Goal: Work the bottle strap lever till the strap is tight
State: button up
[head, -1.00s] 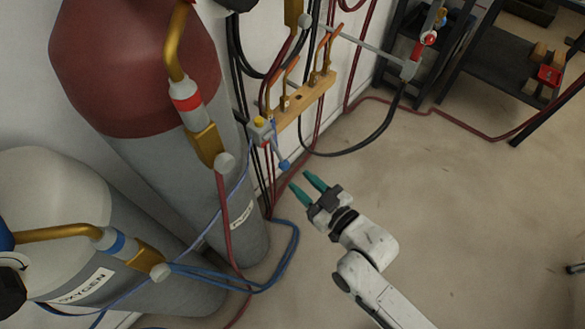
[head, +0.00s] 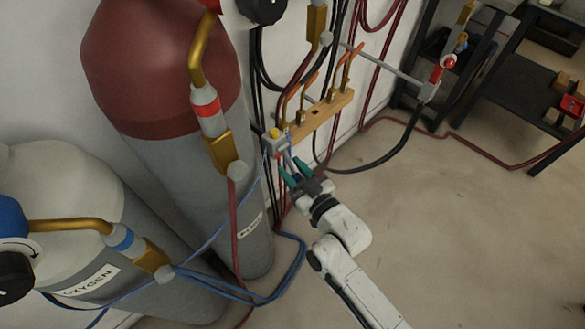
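The blue strap (head: 215,236) runs around the grey-and-maroon gas bottle (head: 190,190) and the white-topped oxygen bottle (head: 72,190). Its small grey ratchet with a yellow top (head: 275,142) sits at the wall beside the maroon bottle. The lever hangs down from the ratchet, and its blue end is mostly hidden by my gripper. My gripper (head: 291,170) has its teal fingers at the lever's lower end, one on each side as far as I can see. The fingers look apart; contact with the lever cannot be made out.
A wooden rail with copper pipes (head: 325,115) is on the wall just behind the ratchet. Red and black hoses hang around it. Brass regulators (head: 222,150) stick out from the bottles. A dark shelf (head: 510,85) stands at the back right. The floor at right is clear.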

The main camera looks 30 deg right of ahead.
jog(key=shift+w, duration=0.2)
grip_shut()
dwell(0.3)
jog(key=shift+f, duration=0.15)
